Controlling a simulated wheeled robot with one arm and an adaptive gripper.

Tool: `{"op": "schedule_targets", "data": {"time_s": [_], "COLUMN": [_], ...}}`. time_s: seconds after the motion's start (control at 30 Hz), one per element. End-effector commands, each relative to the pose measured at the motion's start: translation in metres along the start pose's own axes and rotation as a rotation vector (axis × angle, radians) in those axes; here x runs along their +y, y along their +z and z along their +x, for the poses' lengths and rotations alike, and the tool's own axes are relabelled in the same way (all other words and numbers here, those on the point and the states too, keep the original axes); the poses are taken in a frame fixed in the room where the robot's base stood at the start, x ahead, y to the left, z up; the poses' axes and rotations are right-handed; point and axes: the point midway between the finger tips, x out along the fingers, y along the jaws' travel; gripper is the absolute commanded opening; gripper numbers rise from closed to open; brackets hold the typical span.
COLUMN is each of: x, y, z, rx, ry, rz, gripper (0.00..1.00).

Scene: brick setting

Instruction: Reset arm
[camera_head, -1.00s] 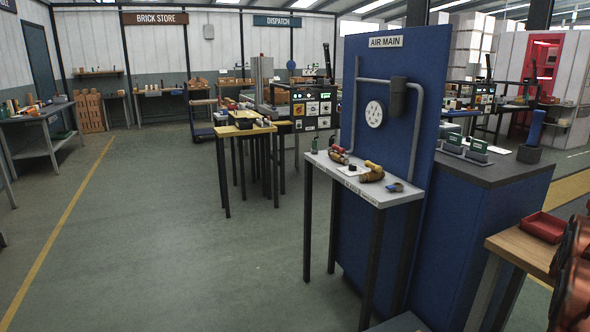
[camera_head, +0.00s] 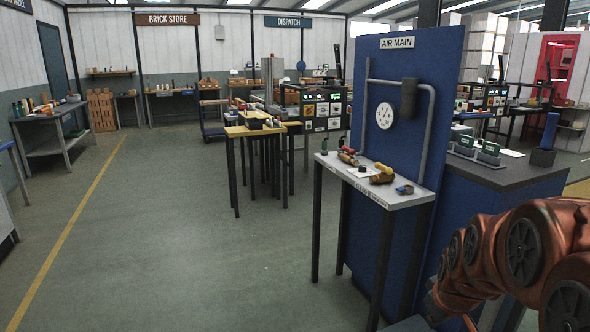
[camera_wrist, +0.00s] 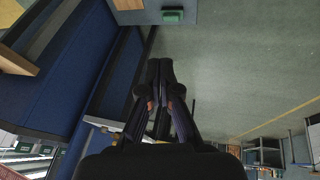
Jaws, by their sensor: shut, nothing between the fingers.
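My gripper (camera_wrist: 160,72) is in the middle of the wrist view, its dark fingers together with nothing between them. Floor shows beyond the fingertips, and a blue panel (camera_wrist: 62,70) lies to their left. In the head view my copper-coloured arm reaches in from the lower right, in front of the blue counter. The gripper itself cannot be made out in that view.
A blue AIR MAIN board (camera_head: 398,150) stands behind a narrow white table (camera_head: 402,198) with fittings on it. A dark-topped counter (camera_head: 500,178) is to the right. A yellow-topped table (camera_head: 245,131) stands farther back. The floor at left centre is clear.

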Motion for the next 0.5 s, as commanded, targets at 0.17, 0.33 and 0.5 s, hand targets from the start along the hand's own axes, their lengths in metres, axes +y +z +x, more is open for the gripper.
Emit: {"op": "schedule_targets", "data": {"time_s": [0.17, 0.33, 0.5], "x": [-0.088, -0.138, -0.167], "y": [0.061, 0.119, 0.169], "z": [-0.032, -0.061, -0.086], "rx": [-0.181, -0.352, -0.498], "ry": [-0.144, -0.205, -0.221], "rz": [0.074, 0.132, 0.169], "gripper": [0.00, 0.00, 0.00]}}
